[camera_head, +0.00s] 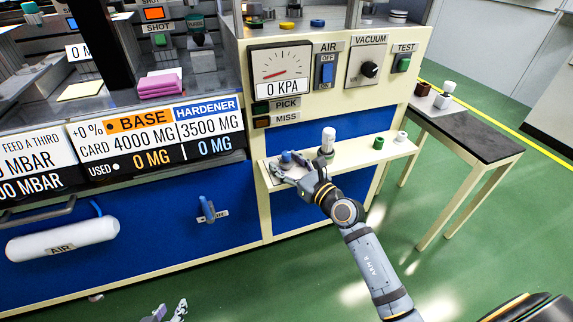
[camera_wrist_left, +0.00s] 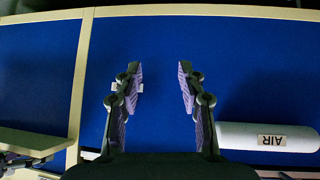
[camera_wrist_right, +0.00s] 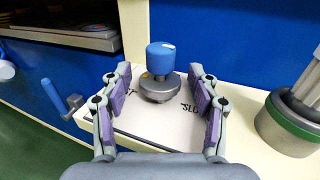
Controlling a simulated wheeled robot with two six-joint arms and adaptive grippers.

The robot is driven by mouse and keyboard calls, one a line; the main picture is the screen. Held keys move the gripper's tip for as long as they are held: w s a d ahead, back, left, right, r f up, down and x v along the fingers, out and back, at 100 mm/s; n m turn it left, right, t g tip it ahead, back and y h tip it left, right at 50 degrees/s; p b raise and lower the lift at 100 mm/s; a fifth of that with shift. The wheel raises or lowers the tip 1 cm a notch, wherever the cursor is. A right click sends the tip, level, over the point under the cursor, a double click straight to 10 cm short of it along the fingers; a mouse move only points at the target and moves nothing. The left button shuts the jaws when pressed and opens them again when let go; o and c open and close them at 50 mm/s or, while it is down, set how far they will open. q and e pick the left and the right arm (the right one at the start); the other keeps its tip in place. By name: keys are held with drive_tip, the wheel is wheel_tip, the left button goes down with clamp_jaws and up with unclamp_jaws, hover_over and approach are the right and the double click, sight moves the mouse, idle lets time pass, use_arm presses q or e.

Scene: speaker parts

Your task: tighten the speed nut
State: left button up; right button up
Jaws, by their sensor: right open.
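My right gripper (camera_head: 291,170) is open at the left end of the cream shelf (camera_head: 345,158). Its fingers stand on either side of a blue-capped part with a round grey base (camera_wrist_right: 160,70), which stands upright on the shelf. The same part shows in the head view (camera_head: 286,157). In the right wrist view gaps show between the fingers and this part. No part is labelled as the speed nut, so I cannot tell which it is. My left gripper (camera_wrist_left: 158,82) is open and empty, low in front of the blue cabinet panel; it shows at the bottom edge of the head view (camera_head: 170,312).
On the shelf, right of my gripper, stand a white-topped part (camera_head: 327,141), a green ring (camera_head: 378,143) and a small white part (camera_head: 401,137). A blue-handled valve (camera_head: 207,208) and a white AIR tank (camera_head: 62,241) are on the cabinet front. A dark-topped table (camera_head: 470,135) stands at right.

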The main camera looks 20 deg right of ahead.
use_arm(q)
drive_tip(key=shift+w+r, duration=0.1)
use_arm(e)
drive_tip(key=c, duration=1.2)
drive_tip(key=shift+r+p, duration=0.1)
drive_tip(key=shift+p, duration=0.2)
drive_tip(key=m+h+p, duration=0.1)
drive_tip(key=h+p, duration=0.1)
drive_tip(key=p, duration=0.1)
drive_tip(key=shift+m+t, duration=0.3)
drive_tip(key=shift+t, duration=0.1)
use_arm(q)
drive_tip(key=s+f+g, duration=0.2)
drive_tip(key=s+g, duration=0.3)
drive_tip(key=s, duration=0.3)
drive_tip(key=shift+s+a+f+g, duration=0.15)
drive_tip(key=shift+s+f+g, duration=0.1)
drive_tip(key=shift+g, duration=0.15)
use_arm(e)
drive_tip(key=o, duration=1.2)
